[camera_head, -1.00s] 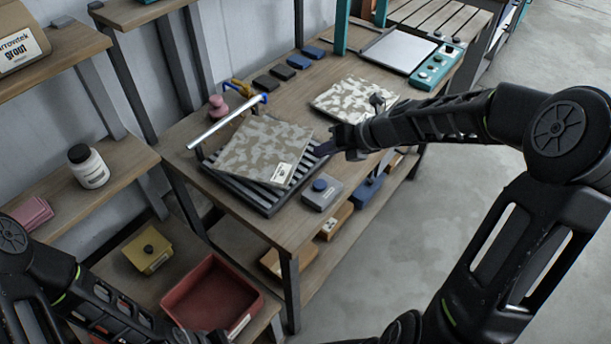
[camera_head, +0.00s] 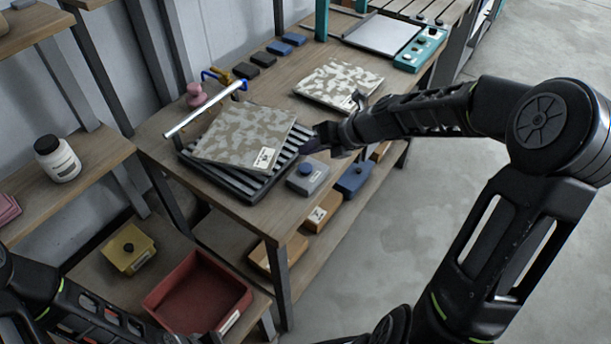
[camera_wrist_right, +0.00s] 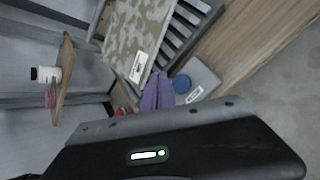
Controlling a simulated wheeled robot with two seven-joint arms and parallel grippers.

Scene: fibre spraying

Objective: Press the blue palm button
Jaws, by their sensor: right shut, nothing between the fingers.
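The blue palm button (camera_head: 306,169) is a round blue cap on a small grey box (camera_head: 309,183) at the table's front edge, right of the slatted rack. It also shows in the right wrist view (camera_wrist_right: 182,83), right beside the fingertips. My right gripper (camera_head: 312,143) is shut and empty, just behind and above the button in the head view. Its fingers (camera_wrist_right: 157,94) are together in the right wrist view. I see no contact with the button, though the exact gap is hard to judge. My left arm enters at lower left; its gripper is out of view.
A camouflage panel (camera_head: 243,137) lies tilted on the black rack (camera_head: 240,187), with a silver tube (camera_head: 205,110) behind it. Another patterned panel (camera_head: 338,82) lies farther back. A blue bin (camera_head: 355,178) sits below the table edge. A red tray (camera_head: 200,292) stands at lower left.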

